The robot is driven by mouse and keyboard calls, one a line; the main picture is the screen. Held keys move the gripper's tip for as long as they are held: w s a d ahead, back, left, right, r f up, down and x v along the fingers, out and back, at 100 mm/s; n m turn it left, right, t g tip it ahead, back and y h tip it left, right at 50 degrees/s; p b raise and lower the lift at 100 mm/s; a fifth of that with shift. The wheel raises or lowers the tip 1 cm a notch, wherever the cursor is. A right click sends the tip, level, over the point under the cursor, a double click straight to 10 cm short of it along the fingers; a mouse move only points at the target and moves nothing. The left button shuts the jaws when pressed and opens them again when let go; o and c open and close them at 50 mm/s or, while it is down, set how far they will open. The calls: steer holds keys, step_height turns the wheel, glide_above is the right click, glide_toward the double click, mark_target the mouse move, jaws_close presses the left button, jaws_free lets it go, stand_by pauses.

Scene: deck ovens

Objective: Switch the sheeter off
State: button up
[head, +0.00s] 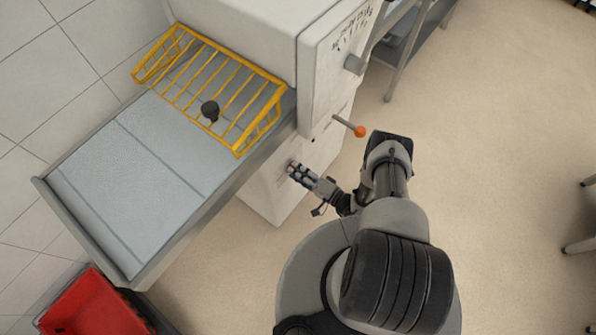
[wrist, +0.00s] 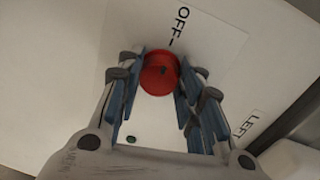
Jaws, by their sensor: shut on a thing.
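The sheeter (head: 275,195) is a white machine with a grey belt table on its left. In the wrist view its round red switch knob (wrist: 160,73) sits on a white panel, with a dark mark on its face. A label reading OFF (wrist: 182,24), with a short line, is just above the knob. My gripper (head: 294,168) is at the side of the sheeter's base. In the wrist view its blue-padded fingers are on both sides of the knob, shut on it. The knob is hidden in the head view.
A lever with an orange ball (head: 361,131) sticks out above my gripper. A yellow guard (head: 190,72) spans the belt (head: 120,185). A red crate (head: 95,305) is at lower left. A label reading LEFT (wrist: 245,126) is right of the knob.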

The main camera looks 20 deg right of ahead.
stand_by(0.4)
steer(key=o, duration=1.1)
steer(key=shift+c, duration=0.2)
steer(key=v, duration=1.2)
steer(key=shift+r, duration=0.1)
